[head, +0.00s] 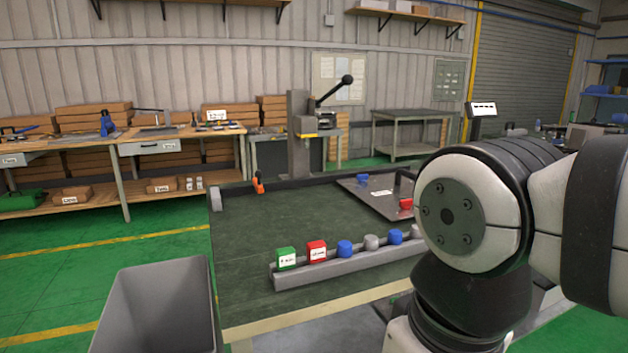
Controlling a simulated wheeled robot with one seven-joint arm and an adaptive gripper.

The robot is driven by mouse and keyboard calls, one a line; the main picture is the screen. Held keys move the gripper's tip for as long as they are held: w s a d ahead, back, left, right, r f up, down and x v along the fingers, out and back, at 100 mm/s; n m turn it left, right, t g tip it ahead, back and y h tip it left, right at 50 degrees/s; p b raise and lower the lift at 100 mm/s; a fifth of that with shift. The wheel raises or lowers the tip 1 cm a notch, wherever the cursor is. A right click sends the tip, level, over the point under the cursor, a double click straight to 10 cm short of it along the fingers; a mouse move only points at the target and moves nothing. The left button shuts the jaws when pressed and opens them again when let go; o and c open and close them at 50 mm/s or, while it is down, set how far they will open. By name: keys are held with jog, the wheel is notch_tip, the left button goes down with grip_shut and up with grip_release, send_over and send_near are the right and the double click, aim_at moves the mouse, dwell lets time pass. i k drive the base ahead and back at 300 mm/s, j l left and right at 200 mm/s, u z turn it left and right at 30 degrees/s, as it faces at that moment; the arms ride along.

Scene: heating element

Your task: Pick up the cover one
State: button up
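None of the things on the table can be told for sure as cover one. A green labelled block (286,259), a red labelled block (317,251), a blue rounded piece (344,248), a grey piece (371,242) and another blue piece (395,237) stand in a row along a grey rail (330,269). A flat grey plate (363,198) at the table's right carries a blue piece (362,179), a red piece (406,203) and a white label. My arm fills the right side and hides the rail's right end. My gripper is outside the picture.
The dark green tabletop (262,220) is clear left of the plate. An orange item (258,185) is at its back edge. A grey bin (155,305) stands front left. A lever press (300,130) and benches with boxes stand behind.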

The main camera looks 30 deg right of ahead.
aim_at(383, 192)
jog(key=z, duration=0.9)
jog(key=i+l+u, duration=0.2)
jog(key=l, duration=0.3)
jog(key=i, duration=0.1)
